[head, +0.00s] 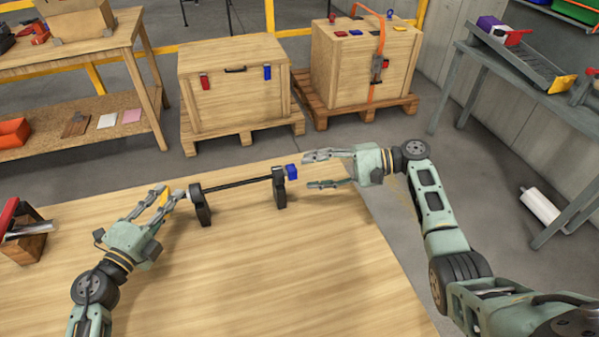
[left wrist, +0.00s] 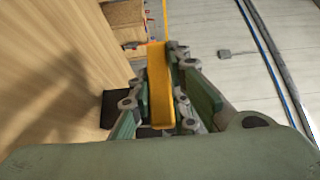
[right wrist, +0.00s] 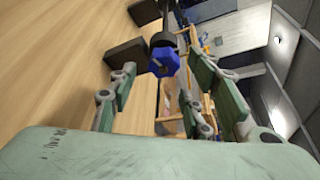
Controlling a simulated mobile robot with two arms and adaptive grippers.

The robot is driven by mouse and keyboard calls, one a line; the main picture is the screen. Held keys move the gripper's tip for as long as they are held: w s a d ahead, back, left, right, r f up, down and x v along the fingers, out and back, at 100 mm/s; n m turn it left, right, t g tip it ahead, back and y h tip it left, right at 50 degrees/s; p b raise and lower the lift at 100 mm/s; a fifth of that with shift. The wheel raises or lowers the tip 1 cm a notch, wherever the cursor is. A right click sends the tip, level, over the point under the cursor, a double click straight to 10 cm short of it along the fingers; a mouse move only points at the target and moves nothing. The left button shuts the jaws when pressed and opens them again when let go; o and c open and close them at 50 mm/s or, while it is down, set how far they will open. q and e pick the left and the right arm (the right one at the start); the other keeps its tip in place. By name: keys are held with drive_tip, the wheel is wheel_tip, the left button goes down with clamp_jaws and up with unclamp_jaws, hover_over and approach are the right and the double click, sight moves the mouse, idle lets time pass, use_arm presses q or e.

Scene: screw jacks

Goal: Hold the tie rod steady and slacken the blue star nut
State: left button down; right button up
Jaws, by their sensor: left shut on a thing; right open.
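The tie rod (head: 237,184) is a thin dark bar lying level across two black stands (head: 202,208) (head: 279,190) on the wooden table. The blue star nut (head: 292,171) sits at its right end and also shows in the right wrist view (right wrist: 164,62). My left gripper (head: 163,197) is shut on a yellow piece (left wrist: 158,85) at the rod's left end. How that piece joins the rod is hidden. My right gripper (head: 320,170) is open at the right of the nut, fingers pointing at it, with a small gap between fingertips and nut.
The wooden tabletop (head: 270,260) is clear in front of the rod. A brown block with a red part (head: 22,235) stands at the table's left. Beyond the table are two wooden crates (head: 233,95) (head: 350,60) on pallets and a grey bench (head: 500,70) at the right.

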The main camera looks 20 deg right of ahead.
sight(291, 172)
use_arm(q)
drive_tip(key=shift+r, duration=0.1)
use_arm(e)
drive_tip(key=shift+x, duration=2.15)
drive_tip(key=shift+c, duration=0.3)
drive_tip(key=c, duration=1)
drive_tip(key=shift+f, duration=0.1)
drive_tip(key=n+t+y, duration=0.1)
drive_tip(key=n, duration=0.2)
drive_tip(key=shift+f, duration=0.15)
drive_tip(key=n+y, duration=0.1)
drive_tip(key=n, duration=0.1)
drive_tip(key=n+t, duration=0.1)
drive_tip(key=n, duration=0.2)
drive_tip(key=shift+w+d+f+y, duration=0.1)
drive_tip(key=shift+w+f+y, duration=0.05)
drive_tip(key=shift+y, duration=0.25)
